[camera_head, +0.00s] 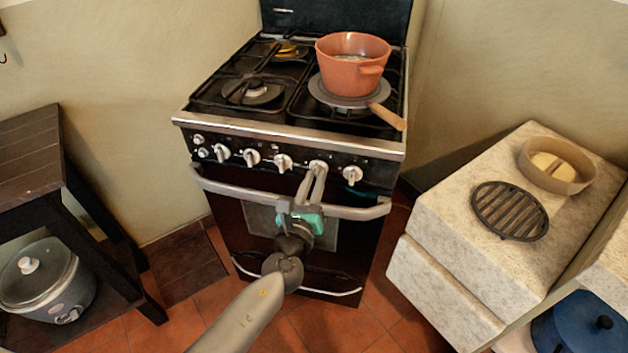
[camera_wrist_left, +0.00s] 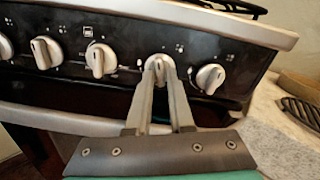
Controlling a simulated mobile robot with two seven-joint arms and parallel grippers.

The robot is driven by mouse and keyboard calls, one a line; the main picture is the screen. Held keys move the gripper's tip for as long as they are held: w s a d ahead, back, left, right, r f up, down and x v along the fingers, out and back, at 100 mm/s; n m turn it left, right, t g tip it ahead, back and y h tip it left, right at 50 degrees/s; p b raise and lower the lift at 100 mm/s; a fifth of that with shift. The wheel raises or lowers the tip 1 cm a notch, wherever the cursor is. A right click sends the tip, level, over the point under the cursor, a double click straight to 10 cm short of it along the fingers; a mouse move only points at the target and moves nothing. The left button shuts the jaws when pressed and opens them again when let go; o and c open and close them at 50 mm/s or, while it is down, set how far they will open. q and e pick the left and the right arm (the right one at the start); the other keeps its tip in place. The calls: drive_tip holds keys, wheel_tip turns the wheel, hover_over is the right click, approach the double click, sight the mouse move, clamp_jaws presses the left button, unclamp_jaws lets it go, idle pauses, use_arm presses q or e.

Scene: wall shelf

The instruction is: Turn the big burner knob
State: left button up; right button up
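The black stove (camera_head: 240,195) has a row of silver knobs along its front panel. My left gripper (camera_head: 318,172) reaches up from below to the second large knob from the right (camera_head: 318,164). In the left wrist view, its two narrow fingers (camera_wrist_left: 160,70) close in on either side of that knob (camera_wrist_left: 158,60), with only a small gap between them; the fingertips partly hide it. The rightmost knob (camera_wrist_left: 209,78) and the knob to the left (camera_wrist_left: 100,60) are free. I cannot tell which burner each knob serves. My right gripper is not in view.
The oven handle (camera_head: 365,210) runs just below the knobs, under my gripper. A stone counter (camera_head: 440,210) stands right, a dark shelf (camera_head: 30,150) left.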

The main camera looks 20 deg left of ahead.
use_arm(q)
clamp_jaws()
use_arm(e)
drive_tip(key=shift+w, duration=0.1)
